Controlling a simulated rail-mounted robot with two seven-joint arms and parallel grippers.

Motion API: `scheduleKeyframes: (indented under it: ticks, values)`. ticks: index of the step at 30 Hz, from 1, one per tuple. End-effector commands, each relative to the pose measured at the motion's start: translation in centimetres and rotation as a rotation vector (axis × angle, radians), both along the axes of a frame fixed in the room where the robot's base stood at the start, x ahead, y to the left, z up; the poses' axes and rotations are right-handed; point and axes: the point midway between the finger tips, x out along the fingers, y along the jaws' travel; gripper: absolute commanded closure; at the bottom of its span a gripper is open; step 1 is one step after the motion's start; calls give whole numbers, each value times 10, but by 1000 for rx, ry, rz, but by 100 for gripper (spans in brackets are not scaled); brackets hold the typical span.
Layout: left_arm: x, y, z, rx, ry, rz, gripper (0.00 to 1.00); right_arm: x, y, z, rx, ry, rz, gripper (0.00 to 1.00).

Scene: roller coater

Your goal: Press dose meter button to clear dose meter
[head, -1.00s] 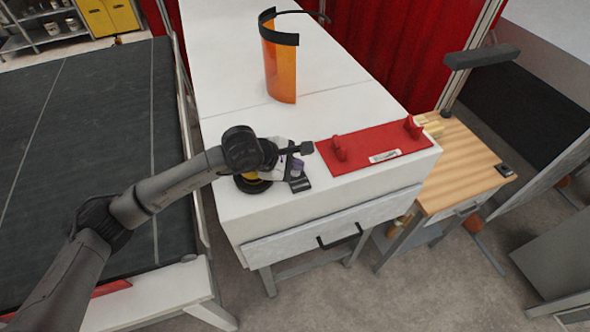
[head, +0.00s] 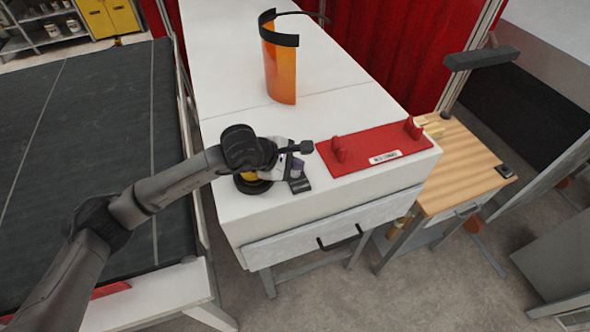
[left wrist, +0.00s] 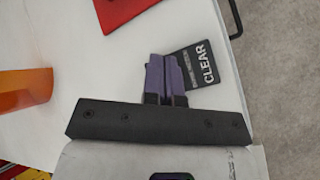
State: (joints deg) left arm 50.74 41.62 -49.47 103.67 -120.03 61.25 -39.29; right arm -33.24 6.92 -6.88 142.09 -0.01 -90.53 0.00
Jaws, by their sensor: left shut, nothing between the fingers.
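A small black plate marked CLEAR (left wrist: 205,66) lies on the white cabinet top near its front edge. It shows in the head view as a small dark piece (head: 300,185) just in front of my left gripper (head: 295,170). In the left wrist view, the purple fingers of my left gripper (left wrist: 165,60) are shut, empty and pointed at the cabinet top. Their tips are beside the plate's left edge, and the fingers partly overlap it in the picture. I cannot tell whether they touch it. My right gripper is not in view.
A red base (head: 375,147) with two upright pegs lies to the right on the white cabinet top (head: 330,115). An orange face shield (head: 280,70) stands farther back. A drawer handle (head: 340,237) is on the cabinet front. A wooden side table (head: 460,160) stands at right.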

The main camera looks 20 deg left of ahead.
Motion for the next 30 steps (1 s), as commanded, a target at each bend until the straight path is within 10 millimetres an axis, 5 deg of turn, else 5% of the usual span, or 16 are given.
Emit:
scheduleKeyframes:
  ticks: [17, 30]
  values:
    - [0, 0, 10, 0, -1, 1, 100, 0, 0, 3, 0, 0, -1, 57]
    - [0, 0, 45, 1, -3, 0, 100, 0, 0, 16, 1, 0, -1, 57]
